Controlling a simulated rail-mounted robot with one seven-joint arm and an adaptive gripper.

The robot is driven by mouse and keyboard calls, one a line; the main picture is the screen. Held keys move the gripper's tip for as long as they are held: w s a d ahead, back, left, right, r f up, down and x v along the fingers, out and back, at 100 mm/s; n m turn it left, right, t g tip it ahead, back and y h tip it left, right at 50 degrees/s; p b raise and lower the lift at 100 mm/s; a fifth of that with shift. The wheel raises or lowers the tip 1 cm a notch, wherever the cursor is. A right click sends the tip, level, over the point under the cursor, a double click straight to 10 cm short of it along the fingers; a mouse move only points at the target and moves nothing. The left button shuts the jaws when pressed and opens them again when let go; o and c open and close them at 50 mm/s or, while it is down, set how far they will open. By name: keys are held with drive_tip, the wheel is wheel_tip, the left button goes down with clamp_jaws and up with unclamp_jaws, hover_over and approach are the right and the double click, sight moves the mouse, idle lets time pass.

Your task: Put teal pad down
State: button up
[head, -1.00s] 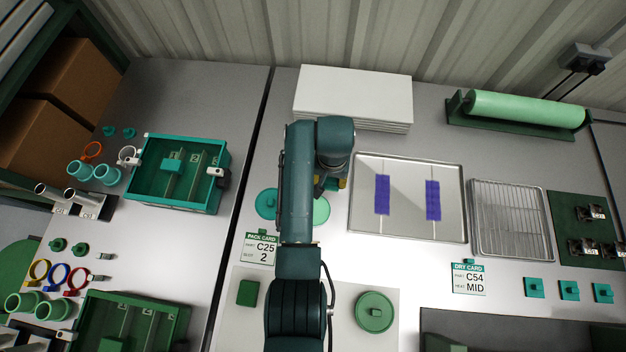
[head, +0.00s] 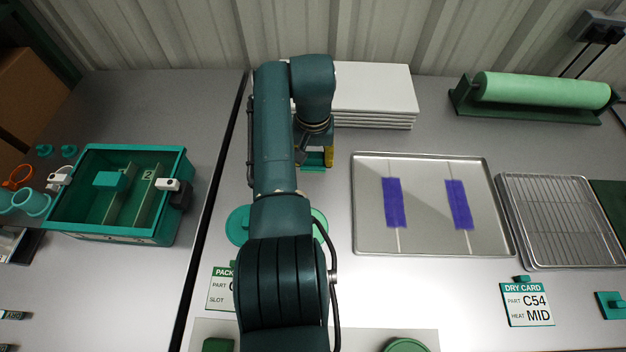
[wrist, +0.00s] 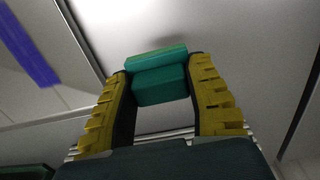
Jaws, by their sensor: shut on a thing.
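My gripper (head: 329,156) is near the front of the white sheet stack, left of the tray. In the wrist view its yellow fingers (wrist: 161,72) are shut on the teal pad (wrist: 160,86), a small block with a stepped top between the fingertips. The pad (head: 312,159) is partly hidden by my arm in the head view. A grey surface lies beyond the pad in the wrist view, with a soft shadow close by. I cannot tell whether the pad touches it.
A metal tray (head: 427,248) with two purple strips lies to the right, then a wire rack (head: 560,220). The white stack (head: 375,95) stands behind. Green discs (head: 237,226) lie partly under my arm. A teal-rimmed box (head: 110,238) is at left. Bare bench shows around the gripper.

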sight(313, 180)
wheel_tip(313, 180, down, 7)
drive_tip(key=b, duration=0.3)
drive_tip(key=o, duration=1)
drive_tip(key=shift+r, duration=0.1)
